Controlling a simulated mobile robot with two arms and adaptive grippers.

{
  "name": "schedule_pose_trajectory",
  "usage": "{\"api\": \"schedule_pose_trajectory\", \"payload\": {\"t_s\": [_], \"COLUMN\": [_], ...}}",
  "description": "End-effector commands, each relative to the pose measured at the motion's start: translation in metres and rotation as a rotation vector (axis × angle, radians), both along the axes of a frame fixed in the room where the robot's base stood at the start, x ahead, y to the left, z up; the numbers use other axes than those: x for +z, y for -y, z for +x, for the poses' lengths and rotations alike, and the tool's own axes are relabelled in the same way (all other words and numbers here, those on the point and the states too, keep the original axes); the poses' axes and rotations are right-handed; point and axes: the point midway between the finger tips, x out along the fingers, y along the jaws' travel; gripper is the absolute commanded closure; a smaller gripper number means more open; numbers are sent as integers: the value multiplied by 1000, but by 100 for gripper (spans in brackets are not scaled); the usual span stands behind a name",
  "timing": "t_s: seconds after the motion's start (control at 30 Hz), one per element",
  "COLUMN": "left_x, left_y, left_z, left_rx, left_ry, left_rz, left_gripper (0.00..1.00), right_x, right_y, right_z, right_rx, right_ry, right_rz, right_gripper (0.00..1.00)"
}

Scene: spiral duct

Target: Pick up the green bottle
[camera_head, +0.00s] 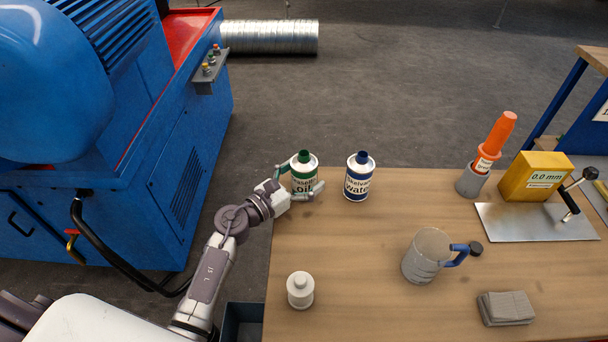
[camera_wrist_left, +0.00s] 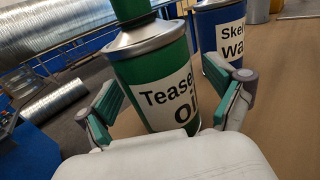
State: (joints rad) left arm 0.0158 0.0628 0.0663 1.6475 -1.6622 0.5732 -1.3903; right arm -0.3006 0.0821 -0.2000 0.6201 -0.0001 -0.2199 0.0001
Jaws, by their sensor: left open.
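The green bottle (camera_head: 304,175) stands upright near the back left edge of the wooden table, with a green cap and a white label reading in part "oil". It also shows large in the left wrist view (camera_wrist_left: 150,65), upright between the fingers. My left gripper (camera_head: 307,190) is open around the bottle's lower part, one finger on each side; it also shows in the left wrist view (camera_wrist_left: 165,108). I cannot tell whether either finger touches the bottle. My right gripper is not in view.
A blue bottle (camera_head: 359,176) stands just right of the green one. A white jar (camera_head: 300,290), a grey mug (camera_head: 428,256), a grey cloth (camera_head: 505,308), an orange tube (camera_head: 495,140) and a yellow gauge block (camera_head: 537,176) are also on the table (camera_head: 370,240). A blue machine (camera_head: 130,150) stands left.

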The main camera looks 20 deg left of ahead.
Motion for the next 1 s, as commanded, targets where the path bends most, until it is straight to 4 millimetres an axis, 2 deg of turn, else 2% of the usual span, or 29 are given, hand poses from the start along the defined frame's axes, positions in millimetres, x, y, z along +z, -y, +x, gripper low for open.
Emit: {"api": "schedule_pose_trajectory", "payload": {"t_s": [0.07, 0.53, 0.77, 0.87, 1.0], "left_x": [0, 0, 3, 13, 41], "left_y": [0, 0, -1, -1, -1], "left_z": [0, 0, 0, 0, 0], "left_rx": [0, 0, 0, 0, -1], "left_ry": [0, 0, 3, 4, 7], "left_rz": [0, -1, -1, 0, 3], "left_gripper": [7, 85, 85, 85, 85], "right_x": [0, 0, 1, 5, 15], "right_y": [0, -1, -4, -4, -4], "right_z": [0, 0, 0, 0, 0], "right_rx": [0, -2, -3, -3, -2], "right_ry": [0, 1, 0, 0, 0], "right_rz": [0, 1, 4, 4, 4], "right_gripper": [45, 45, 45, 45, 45]}}
